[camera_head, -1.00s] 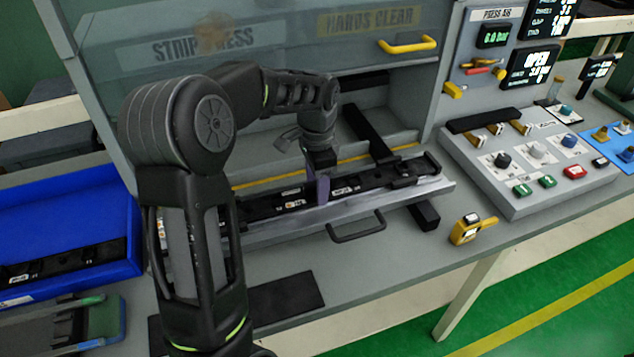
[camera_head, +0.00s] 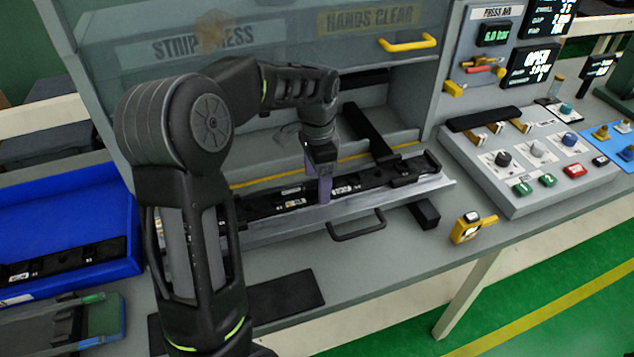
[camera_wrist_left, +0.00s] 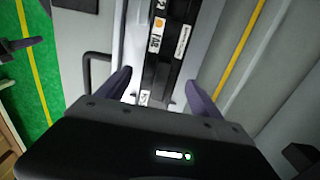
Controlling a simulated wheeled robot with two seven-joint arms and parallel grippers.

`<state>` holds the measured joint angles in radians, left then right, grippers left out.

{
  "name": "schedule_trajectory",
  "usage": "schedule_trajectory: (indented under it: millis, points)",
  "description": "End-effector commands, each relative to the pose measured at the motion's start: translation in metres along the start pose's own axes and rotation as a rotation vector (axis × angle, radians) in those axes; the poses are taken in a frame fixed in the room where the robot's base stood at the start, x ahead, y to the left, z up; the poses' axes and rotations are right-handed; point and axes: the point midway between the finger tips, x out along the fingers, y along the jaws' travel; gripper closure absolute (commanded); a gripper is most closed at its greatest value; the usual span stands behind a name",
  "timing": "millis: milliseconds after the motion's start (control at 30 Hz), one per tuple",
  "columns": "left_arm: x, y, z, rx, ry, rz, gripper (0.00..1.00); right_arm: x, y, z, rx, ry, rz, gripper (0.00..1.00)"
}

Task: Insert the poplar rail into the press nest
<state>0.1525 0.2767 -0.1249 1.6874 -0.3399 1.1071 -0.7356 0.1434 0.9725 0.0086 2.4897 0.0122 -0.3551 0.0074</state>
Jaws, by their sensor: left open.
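A long black rail (camera_head: 285,204) with small white labels lies lengthwise along the grey press nest (camera_head: 350,208), which has a dark pull handle at its front. I cannot read a poplar marking or tell whether the rail is fully seated. My left gripper (camera_head: 325,188), with purple fingers, is low over the rail's middle. The left wrist view shows the gripper (camera_wrist_left: 158,92) open, its fingers on either side of the rail (camera_wrist_left: 166,45), with gaps between. The gripper body hides the rail's near part there. My right gripper is not in view.
A blue bin (camera_head: 70,215) at left holds another black rail (camera_head: 65,262). The raised press guard (camera_head: 270,50) stands behind the nest. A button panel (camera_head: 530,165) and a yellow device (camera_head: 472,227) are at right. A dark mat (camera_head: 282,300) lies in front.

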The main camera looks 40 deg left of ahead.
Motion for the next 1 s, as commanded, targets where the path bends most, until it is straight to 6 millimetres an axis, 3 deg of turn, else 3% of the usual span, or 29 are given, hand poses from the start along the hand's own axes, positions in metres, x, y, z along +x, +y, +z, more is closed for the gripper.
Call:
schedule_trajectory:
  millis: [400, 500, 667, 1000]
  points:
    - [-0.081, 0.0, -0.001, 0.0, 0.004, -0.003, 0.24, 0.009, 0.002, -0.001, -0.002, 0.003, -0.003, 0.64]
    - [-0.099, 0.0, 0.0, 0.0, 0.002, -0.001, 0.24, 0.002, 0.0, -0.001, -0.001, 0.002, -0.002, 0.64]
    - [-0.109, 0.0, 0.0, 0.0, 0.001, 0.0, 0.24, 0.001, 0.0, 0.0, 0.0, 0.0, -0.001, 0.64]
    - [-0.11, 0.0, 0.0, 0.0, 0.0, 0.0, 0.24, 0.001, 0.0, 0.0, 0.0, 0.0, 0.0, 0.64]
